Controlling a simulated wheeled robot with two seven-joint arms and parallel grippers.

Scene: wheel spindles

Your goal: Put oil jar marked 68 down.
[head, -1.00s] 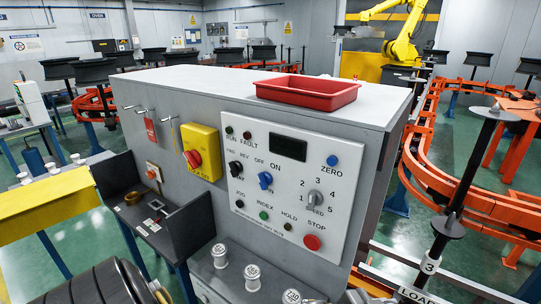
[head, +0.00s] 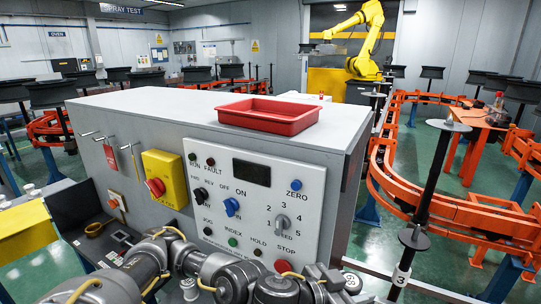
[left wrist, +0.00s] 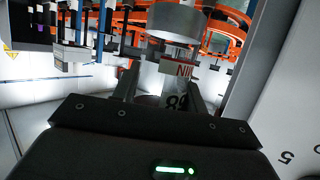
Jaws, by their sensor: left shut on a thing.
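The oil jar marked 68 (left wrist: 180,68) is between the fingers of my left gripper (left wrist: 165,92) in the left wrist view. It has a pale grey lid, a red-and-white label and dark digits that appear upside down. In the head view my left gripper (head: 335,281) is at the bottom, in front of the grey cabinet's lower right corner. The jar's pale lid (head: 352,282) shows just right of it. The jar's body is mostly hidden there, and I see no surface touching its base. My right gripper is out of view.
The grey cabinet (head: 150,105) carries a control panel (head: 255,205) and a red tray (head: 268,114). Another jar (head: 190,290) stands on the front ledge, partly behind my arm. A dark spindle post (head: 432,185) with a tag 3 stands on the right, near the gripper.

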